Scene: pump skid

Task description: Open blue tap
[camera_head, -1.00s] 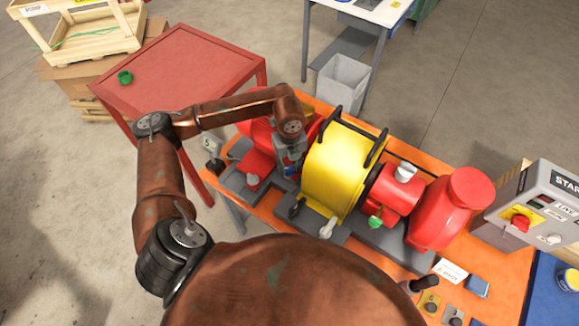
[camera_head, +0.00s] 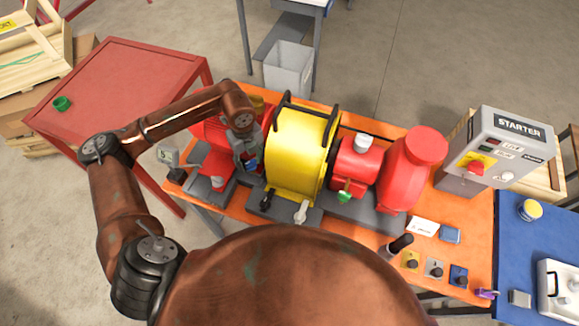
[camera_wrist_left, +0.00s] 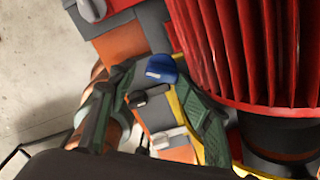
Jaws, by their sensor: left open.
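The blue tap (camera_head: 252,164) is a small blue knob low on the pump skid, left of the yellow guard (camera_head: 292,150). It shows as a rounded blue cap in the left wrist view (camera_wrist_left: 161,68). My left gripper (camera_head: 247,157) is over it from above, partly hiding it in the head view. In the left wrist view the gripper (camera_wrist_left: 150,88) is open, with green-padded fingers on both sides and the blue cap between or just past the tips. I cannot tell whether they touch it. My right gripper is not in view.
A red ribbed motor (camera_wrist_left: 255,50) is close beside the fingers. A green tap (camera_head: 344,196) and grey lever (camera_head: 301,211) are further right. The starter box (camera_head: 505,140) stands at the right.

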